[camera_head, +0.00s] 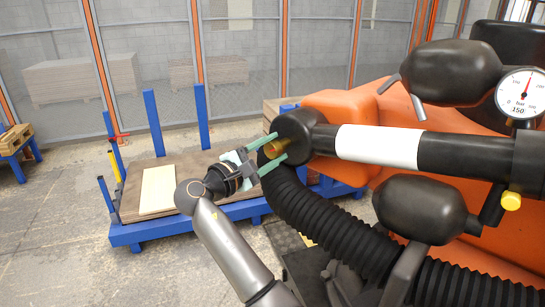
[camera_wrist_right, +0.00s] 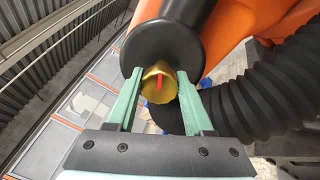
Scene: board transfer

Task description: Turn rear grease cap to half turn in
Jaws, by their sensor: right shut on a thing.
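The rear grease cap (camera_head: 271,150) is a small brass-yellow knob on the end of a black round housing (camera_head: 298,134). In the right wrist view the cap (camera_wrist_right: 155,90) carries a red mark, which runs nearly upright, leaning slightly. My right gripper (camera_head: 278,147) has its pale green fingers on either side of the cap and is shut on it. The right wrist view shows the fingers (camera_wrist_right: 159,74) left and right of the cap, their tips by the black housing. My left gripper is not in view.
A thick black ribbed hose (camera_head: 320,225) hangs just below the cap. A pressure gauge (camera_head: 520,95) and another yellow knob (camera_head: 511,201) are at the right. A blue-framed cart (camera_head: 165,232) with a pale board (camera_head: 157,189) stands behind my arm. Open floor lies at the left.

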